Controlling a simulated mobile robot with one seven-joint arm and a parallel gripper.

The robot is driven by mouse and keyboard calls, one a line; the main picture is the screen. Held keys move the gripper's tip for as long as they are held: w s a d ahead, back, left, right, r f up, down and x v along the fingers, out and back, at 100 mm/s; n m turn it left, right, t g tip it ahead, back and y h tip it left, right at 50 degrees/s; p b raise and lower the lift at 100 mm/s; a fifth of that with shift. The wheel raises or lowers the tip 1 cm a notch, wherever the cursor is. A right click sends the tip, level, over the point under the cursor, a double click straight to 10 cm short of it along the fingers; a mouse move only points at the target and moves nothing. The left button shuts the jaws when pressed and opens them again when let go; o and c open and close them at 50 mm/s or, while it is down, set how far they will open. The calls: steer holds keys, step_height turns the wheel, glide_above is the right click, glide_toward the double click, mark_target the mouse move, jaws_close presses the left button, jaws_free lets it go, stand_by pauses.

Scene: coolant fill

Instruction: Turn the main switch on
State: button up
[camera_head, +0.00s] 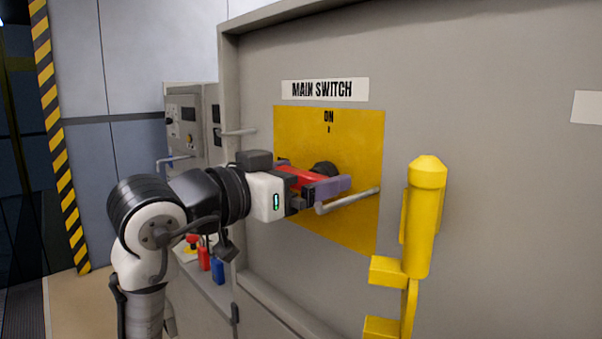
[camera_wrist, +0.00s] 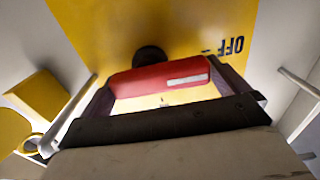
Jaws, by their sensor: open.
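The main switch has a red handle (camera_head: 300,176) on a black round hub (camera_head: 325,169), mounted on a yellow plate (camera_head: 350,135) marked ON at the top. The handle lies roughly sideways. In the wrist view, the red handle (camera_wrist: 160,80) bears a white stripe at its right end, near the upside-down word OFF. My gripper (camera_head: 306,180) is open at the switch. In the wrist view, my gripper (camera_wrist: 162,78) has one finger at each end of the handle, with the handle between them. I cannot tell whether either finger touches it.
A grey bar handle (camera_head: 348,201) sticks out close to my gripper, and another (camera_head: 238,132) is at the panel's left. A yellow post-like fixture (camera_head: 426,220) stands at right. A side console (camera_head: 192,130) with red and blue items is behind my arm.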

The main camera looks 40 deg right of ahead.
steer(key=c, duration=0.7)
steer(key=shift+o, duration=0.2)
steer(key=shift+m, duration=0.3)
steer(key=m, duration=0.2)
steer(key=m+b, duration=0.1)
steer(key=m, duration=0.1)
steer(key=m+b, duration=0.1)
steer(key=m, duration=0.1)
steer(key=shift+s+r, duration=0.15)
steer(key=shift+s, duration=0.15)
steer(key=m, duration=0.2)
steer(key=m+b, duration=0.1)
steer(key=m, duration=0.1)
steer(key=m+b, duration=0.1)
steer(key=shift+s+d+m, duration=0.1)
steer(key=shift+s+m, duration=0.2)
steer(key=shift+m, duration=0.1)
steer(key=m, duration=0.3)
steer(key=m+b, duration=0.1)
steer(key=m, duration=0.1)
steer(key=shift+s, duration=0.3)
steer(key=shift+m, duration=0.4)
